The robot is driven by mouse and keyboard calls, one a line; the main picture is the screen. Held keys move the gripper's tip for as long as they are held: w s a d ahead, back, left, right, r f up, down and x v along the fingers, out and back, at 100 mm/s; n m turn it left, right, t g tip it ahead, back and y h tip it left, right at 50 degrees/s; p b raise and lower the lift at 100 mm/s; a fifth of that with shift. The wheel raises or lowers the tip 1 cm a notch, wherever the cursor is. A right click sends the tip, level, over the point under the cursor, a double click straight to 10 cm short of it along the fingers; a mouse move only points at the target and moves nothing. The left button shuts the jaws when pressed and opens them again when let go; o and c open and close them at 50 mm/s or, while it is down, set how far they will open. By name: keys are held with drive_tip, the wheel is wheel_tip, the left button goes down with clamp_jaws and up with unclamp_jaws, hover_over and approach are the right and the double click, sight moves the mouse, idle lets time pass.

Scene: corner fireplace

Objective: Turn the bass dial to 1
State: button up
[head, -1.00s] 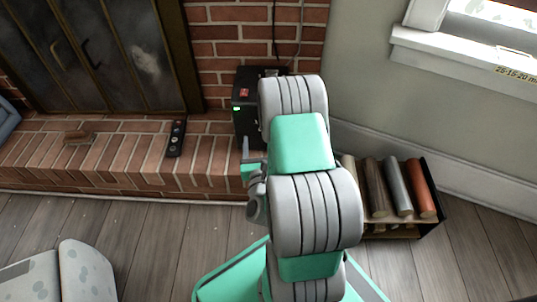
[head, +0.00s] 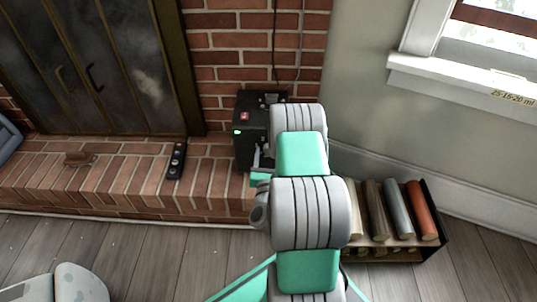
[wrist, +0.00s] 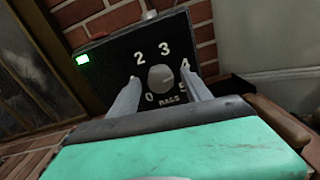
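The bass dial (wrist: 161,79) is a round grey knob on the front of a black box (wrist: 105,60). White numbers 0, 2, 3, 4 and 5 show around it, with a label below that seems to read BASS. The 1 is hidden behind my left finger, and I cannot make out a pointer on the knob. My gripper (wrist: 160,73) is open, with one finger on each side of the dial; contact is not clear. In the head view the box (head: 243,149) stands on the brick hearth, with my gripper (head: 257,158) at its front and the dial not visible.
A green light (wrist: 82,60) glows on the box's panel. A dark remote-like object (head: 176,160) lies on the hearth (head: 135,185), left of the box. A rack of logs (head: 400,210) stands to the right, close to my arm. A brick wall (head: 225,60) is behind.

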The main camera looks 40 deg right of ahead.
clamp_jaws()
idle(0.4)
